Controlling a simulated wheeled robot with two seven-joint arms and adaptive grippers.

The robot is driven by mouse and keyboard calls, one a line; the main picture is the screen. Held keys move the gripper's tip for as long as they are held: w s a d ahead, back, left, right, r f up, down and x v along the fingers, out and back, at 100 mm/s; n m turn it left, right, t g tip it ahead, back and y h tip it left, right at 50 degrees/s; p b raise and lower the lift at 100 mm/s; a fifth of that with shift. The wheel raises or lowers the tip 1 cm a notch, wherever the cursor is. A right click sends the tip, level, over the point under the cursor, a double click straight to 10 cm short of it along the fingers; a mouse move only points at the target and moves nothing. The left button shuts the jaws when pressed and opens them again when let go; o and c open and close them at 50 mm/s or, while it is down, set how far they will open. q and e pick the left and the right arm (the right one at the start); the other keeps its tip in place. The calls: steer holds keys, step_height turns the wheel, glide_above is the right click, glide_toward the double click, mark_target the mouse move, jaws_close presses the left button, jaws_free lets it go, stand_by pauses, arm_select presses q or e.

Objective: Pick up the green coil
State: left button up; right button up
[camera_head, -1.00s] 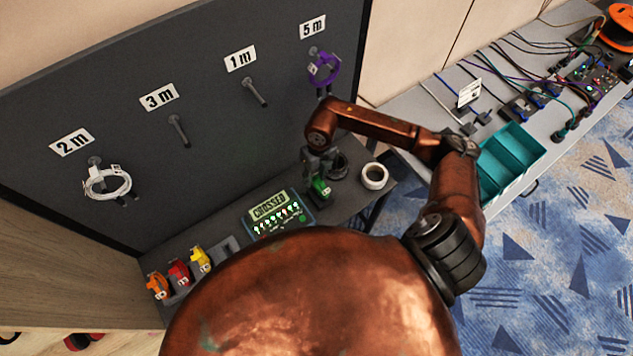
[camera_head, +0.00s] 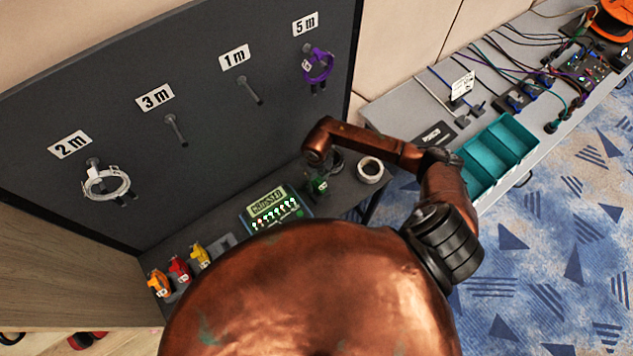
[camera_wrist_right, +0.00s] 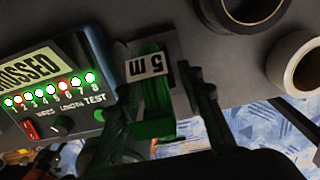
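The green coil (camera_head: 320,187) sits on the dark shelf beside the tester, below my right gripper (camera_head: 315,174) and partly hidden by it. In the right wrist view the green coil (camera_wrist_right: 155,85) carries a white "5 m" label. The fingers of my right gripper (camera_wrist_right: 162,112) stand on either side of it, spread, with a gap showing on the right. My left gripper is not in view.
The tester (camera_head: 273,210) stands left of the coil, and a white tape roll (camera_head: 370,170) right of it. Orange (camera_head: 158,284), red (camera_head: 179,270) and yellow (camera_head: 200,255) coils sit at the shelf's left. A purple coil (camera_head: 318,65) and a white coil (camera_head: 107,184) hang on the wall.

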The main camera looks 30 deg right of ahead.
steer(key=shift+f, duration=0.35)
steer(key=shift+c, duration=0.2)
jaws_close()
